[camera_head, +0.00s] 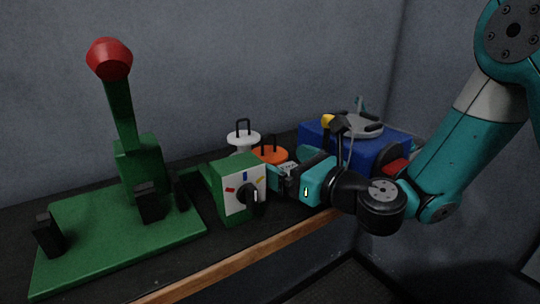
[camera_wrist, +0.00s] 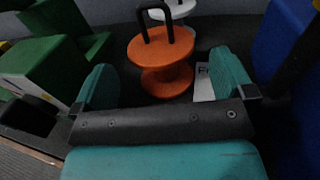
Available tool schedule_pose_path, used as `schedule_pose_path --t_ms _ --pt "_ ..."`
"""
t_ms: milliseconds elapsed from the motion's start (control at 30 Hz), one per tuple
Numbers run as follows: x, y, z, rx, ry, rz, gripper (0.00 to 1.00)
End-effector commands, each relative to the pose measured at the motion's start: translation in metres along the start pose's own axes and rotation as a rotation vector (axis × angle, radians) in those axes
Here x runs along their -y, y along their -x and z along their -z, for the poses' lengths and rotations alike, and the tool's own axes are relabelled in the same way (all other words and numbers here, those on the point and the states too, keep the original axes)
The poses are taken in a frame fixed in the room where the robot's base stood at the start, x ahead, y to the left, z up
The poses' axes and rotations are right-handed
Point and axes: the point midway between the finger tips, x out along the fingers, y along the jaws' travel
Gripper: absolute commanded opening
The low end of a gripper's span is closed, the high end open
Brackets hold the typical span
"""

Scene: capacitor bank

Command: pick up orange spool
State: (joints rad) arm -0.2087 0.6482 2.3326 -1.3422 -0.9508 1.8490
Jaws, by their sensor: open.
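The orange spool (camera_wrist: 160,55) stands upright on the dark tabletop, with a black loop handle on its top disc. In the wrist view it lies straight ahead, between and a little beyond the two teal fingers of my gripper (camera_wrist: 165,82). In the head view the spool (camera_head: 270,154) shows only its top and handle, behind the green box and my gripper (camera_head: 283,172). My gripper is open and holds nothing. Whether a finger touches the spool cannot be told.
A white spool (camera_head: 243,139) stands just behind the orange one. A green box with a dial (camera_head: 233,179) is close on the left, and a blue box (camera_head: 375,150) on the right. A green base with a red-knobbed lever (camera_head: 109,60) stands farther left. The table has a wooden front edge (camera_head: 240,258).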

Motion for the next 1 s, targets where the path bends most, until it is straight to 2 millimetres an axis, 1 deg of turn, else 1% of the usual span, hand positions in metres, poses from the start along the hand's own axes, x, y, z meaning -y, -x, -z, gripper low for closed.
schedule_pose_path --t_ms 100,200,300,433,667,700,767,800,867,1000 --pt "-0.001 -0.015 -0.004 0.0 0.0 -0.004 1.0" --pt "-0.001 -0.031 -0.004 -0.001 0.0 -0.003 1.0" --pt "0.001 -0.042 -0.003 -0.001 0.0 -0.001 1.0" --pt "0.0 -0.05 0.0 0.0 -0.001 -0.001 1.0" --pt "0.001 -0.05 0.002 0.0 -0.001 0.0 1.0" --pt "0.001 -0.05 0.002 0.0 -0.001 0.0 0.91" --pt "0.001 -0.05 0.002 0.0 -0.001 0.0 0.77" --pt "0.001 -0.05 0.002 0.0 -0.001 0.0 0.68" --pt "0.001 -0.05 0.002 0.0 -0.001 0.0 0.55" --pt "0.001 -0.05 0.001 0.0 0.0 0.0 0.55"
